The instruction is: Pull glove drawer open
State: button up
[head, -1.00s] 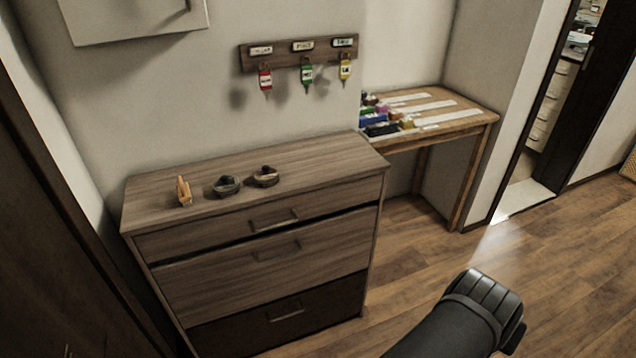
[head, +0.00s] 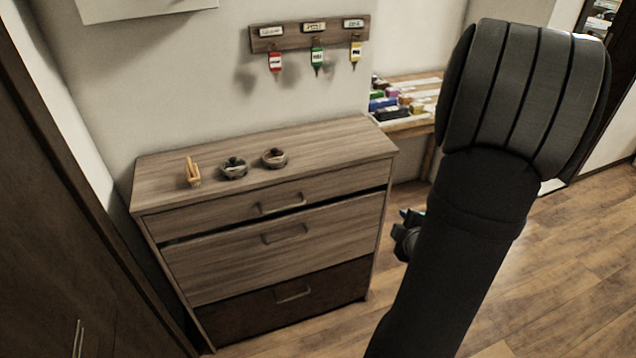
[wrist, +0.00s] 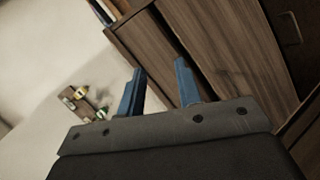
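A wooden dresser (head: 270,150) has three stacked drawers: a top one (head: 200,216), a middle one (head: 225,270) and a dark bottom one (head: 240,318). Each has a bar handle. A dark gap runs above the middle drawer's front, which looks slightly out. No label shows which drawer is the glove drawer. My gripper (head: 404,236) is beside the dresser's right side in the head view, partly hidden by my arm. In the wrist view its two blue fingers (wrist: 160,72) are apart with nothing between them, and the dresser (wrist: 165,50) appears tilted beyond them, a handle (wrist: 290,28) at upper right.
A wooden clip-like holder (head: 193,173) and two small round dishes (head: 234,169) (head: 274,158) stand on the dresser top. A key rack (head: 310,34) with three tags hangs above. A side table (head: 420,122) with coloured items stands behind my arm. Floor right of the dresser is open.

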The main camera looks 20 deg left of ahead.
jog(key=s+a+f+n+g+y, duration=0.25)
jog(key=a+n+y, duration=0.2)
jog(key=a, duration=0.45)
jog(key=n+g+y, duration=0.3)
jog(key=n+y, duration=0.2)
jog(key=n, duration=0.1)
send_near(282, 209)
jog(key=x, duration=1)
jog(key=shift+w+a+f, duration=0.1)
jog(key=shift+w+f, duration=0.1)
jog(key=shift+c, duration=0.4)
grip_shut()
